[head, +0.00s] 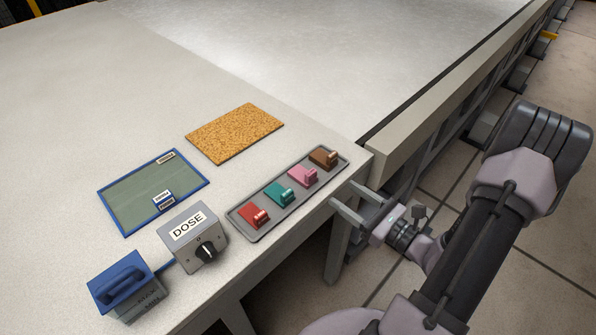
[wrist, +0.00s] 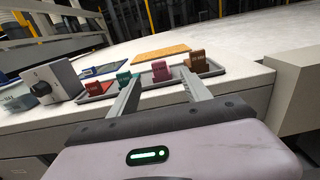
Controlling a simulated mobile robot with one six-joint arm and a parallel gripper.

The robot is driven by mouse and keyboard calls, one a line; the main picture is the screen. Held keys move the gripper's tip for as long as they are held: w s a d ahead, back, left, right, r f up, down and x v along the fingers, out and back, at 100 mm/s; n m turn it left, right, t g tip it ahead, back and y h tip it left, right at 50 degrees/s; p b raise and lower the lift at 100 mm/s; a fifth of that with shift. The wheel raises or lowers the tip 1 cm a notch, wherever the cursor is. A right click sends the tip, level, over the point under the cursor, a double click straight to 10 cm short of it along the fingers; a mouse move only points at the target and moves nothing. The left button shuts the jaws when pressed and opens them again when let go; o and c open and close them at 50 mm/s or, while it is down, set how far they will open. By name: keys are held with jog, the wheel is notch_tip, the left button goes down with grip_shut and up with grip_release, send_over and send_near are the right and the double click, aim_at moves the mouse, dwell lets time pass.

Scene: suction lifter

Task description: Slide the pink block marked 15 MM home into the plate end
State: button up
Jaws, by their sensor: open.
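The pink block (head: 302,176) sits in a grey tray (head: 262,234) on the table, between a teal block (head: 279,194) and a brown block (head: 323,158). A red block (head: 254,215) is at the tray's near left end. In the wrist view the pink block (wrist: 160,71) stands ahead, between my fingers' lines, with its marking too small to read. My gripper (head: 345,198) is open and empty, just off the table's front edge and apart from the blocks. Its fingers also show in the wrist view (wrist: 157,87). I cannot make out which thing is the plate end.
A grey box labelled DOSE (head: 192,237) with a black knob stands left of the tray. A blue-handled block (head: 122,285) is at the near left corner. A blue-framed green panel (head: 140,190) and a cork mat (head: 234,132) lie behind. The table beyond is clear.

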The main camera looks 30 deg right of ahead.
aim_at(313, 175)
jog(key=b+x, duration=0.1)
jog(key=x, duration=0.6)
jog(key=shift+a+f, duration=0.1)
jog(key=shift+f, duration=0.05)
jog(key=b+x, duration=0.1)
jog(key=x, duration=0.4)
jog(key=shift+w+a+f, duration=0.1)
grip_shut()
